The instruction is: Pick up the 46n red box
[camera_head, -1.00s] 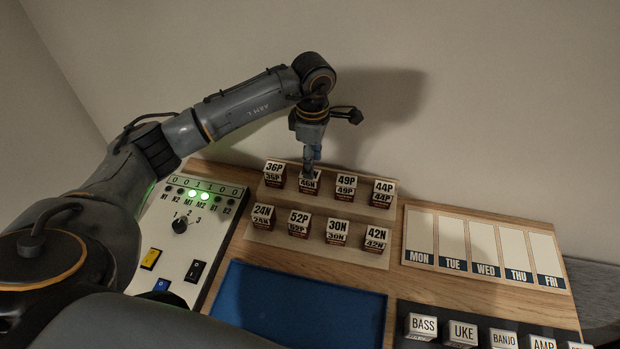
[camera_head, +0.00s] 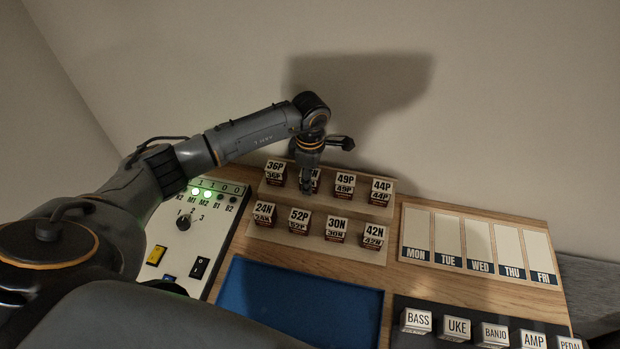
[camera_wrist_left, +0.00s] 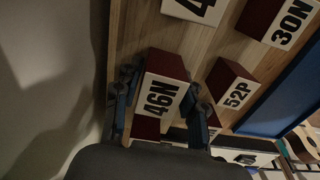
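The 46N box (camera_wrist_left: 161,94), dark red with a white label, stands between the two blue-grey fingers of my left gripper (camera_wrist_left: 160,85) in the left wrist view. One finger is on each side of it, close to its sides; the fingers look open, and I see no clear grip. In the head view the left gripper (camera_head: 306,184) is down at the back row and hides most of the 46N box (camera_head: 316,177). The box still sits in its row, between the 36P box (camera_head: 275,172) and the 49P box (camera_head: 345,185). My right gripper is not in view.
The front row holds the 24N (camera_head: 264,213), 52P (camera_head: 299,220), 30N (camera_head: 336,229) and 42N (camera_head: 374,236) boxes. A blue tray (camera_head: 300,302) lies in front. A switch panel (camera_head: 183,245) is at left, a weekday board (camera_head: 478,245) at right.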

